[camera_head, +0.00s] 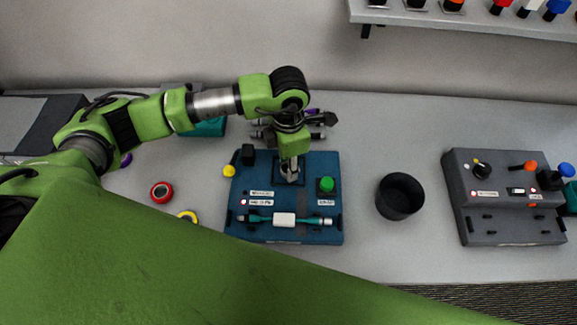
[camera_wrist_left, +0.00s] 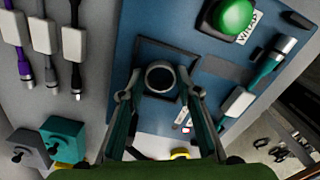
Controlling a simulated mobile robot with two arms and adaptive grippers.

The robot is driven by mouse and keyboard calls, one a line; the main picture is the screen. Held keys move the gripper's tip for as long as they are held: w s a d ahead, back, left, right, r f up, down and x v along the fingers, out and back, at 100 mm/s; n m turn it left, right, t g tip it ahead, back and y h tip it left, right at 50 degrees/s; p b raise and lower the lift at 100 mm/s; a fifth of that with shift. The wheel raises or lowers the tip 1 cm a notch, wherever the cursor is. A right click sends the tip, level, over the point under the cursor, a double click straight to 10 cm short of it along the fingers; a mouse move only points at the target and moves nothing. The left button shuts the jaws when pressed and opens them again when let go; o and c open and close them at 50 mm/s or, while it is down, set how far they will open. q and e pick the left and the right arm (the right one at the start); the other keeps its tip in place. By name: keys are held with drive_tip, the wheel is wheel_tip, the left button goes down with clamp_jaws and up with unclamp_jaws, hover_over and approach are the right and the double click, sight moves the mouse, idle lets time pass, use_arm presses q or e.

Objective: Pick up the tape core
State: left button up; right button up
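A small round dark ring with a pale grey centre (camera_wrist_left: 160,77), possibly the tape core, sits at a dark square on the blue board (camera_head: 270,165). My left gripper (camera_head: 289,172) points down over that square. In the left wrist view its two fingers (camera_wrist_left: 160,85) stand apart, one on each side of the ring. I cannot tell whether the tips touch it. In the head view the gripper mostly hides this spot. My right gripper is not in view.
The board bears a green button (camera_head: 326,185) and a teal cable with a white label (camera_head: 284,219). A red roll (camera_head: 162,192) and a yellow roll (camera_head: 187,216) lie left of it. A black cup (camera_head: 400,197) and a grey control box (camera_head: 505,205) stand to the right.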

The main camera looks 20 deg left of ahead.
use_arm(q)
drive_tip(key=c, duration=0.4)
drive_tip(key=shift+o, duration=0.2)
drive_tip(key=shift+r, duration=0.1)
